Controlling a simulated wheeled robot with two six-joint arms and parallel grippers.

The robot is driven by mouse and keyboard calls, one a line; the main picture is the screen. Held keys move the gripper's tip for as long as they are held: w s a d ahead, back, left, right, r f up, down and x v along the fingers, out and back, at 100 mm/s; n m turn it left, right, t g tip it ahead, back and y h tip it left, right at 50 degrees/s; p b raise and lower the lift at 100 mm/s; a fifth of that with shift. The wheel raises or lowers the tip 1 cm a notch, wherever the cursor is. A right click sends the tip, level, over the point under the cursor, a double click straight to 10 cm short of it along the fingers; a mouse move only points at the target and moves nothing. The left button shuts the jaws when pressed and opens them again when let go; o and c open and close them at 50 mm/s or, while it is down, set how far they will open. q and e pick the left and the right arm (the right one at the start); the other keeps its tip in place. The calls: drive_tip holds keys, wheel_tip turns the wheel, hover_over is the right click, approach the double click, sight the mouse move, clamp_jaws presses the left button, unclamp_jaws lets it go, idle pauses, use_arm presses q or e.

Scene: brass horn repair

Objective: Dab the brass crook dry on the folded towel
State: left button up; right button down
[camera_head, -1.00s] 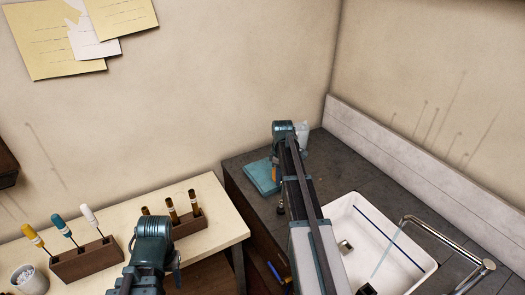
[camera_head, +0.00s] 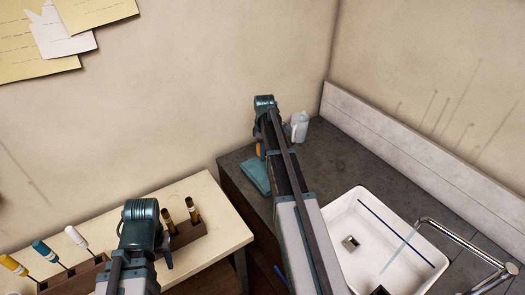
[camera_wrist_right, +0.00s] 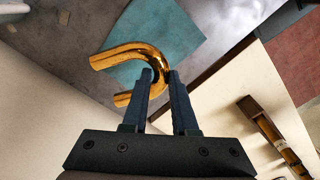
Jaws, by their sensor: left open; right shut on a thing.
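The curved brass crook (camera_wrist_right: 130,54) is held between the fingers of my right gripper (camera_wrist_right: 160,76) in the right wrist view. In the head view a small orange part of the crook (camera_head: 259,150) shows beside the right wrist. The folded teal towel (camera_head: 254,178) lies on the dark counter at its left end. It also shows behind the crook in the right wrist view (camera_wrist_right: 185,35). The crook appears above the towel; I cannot tell any contact. My left gripper (camera_head: 168,252) is open over the cream bench, its fingers mostly hidden.
A white sink (camera_head: 342,212) with a chrome tap (camera_head: 455,238) is set into the counter at right. A pale jug (camera_head: 299,125) stands behind the towel. Wooden racks (camera_head: 188,232) with handled tools stand on the cream bench (camera_head: 215,200) near my left arm.

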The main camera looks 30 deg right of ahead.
sight(264, 175)
drive_tip(key=shift+f, duration=0.15)
wheel_tip(264, 175, down, 9)
drive_tip(key=b, duration=0.8)
drive_tip(key=shift+r+b, duration=0.2)
drive_tip(key=shift+b, duration=0.2)
drive_tip(key=shift+f+b, duration=0.6)
drive_tip(key=shift+r, duration=0.2)
drive_tip(key=shift+r+p, duration=0.4)
drive_tip(key=shift+p, duration=0.2)
drive_tip(key=shift+f+b, duration=0.4)
idle(1.1)
drive_tip(key=shift+r+p, duration=0.4)
drive_tip(key=shift+f+b, duration=0.35)
idle(1.1)
drive_tip(key=shift+r+p, duration=0.35)
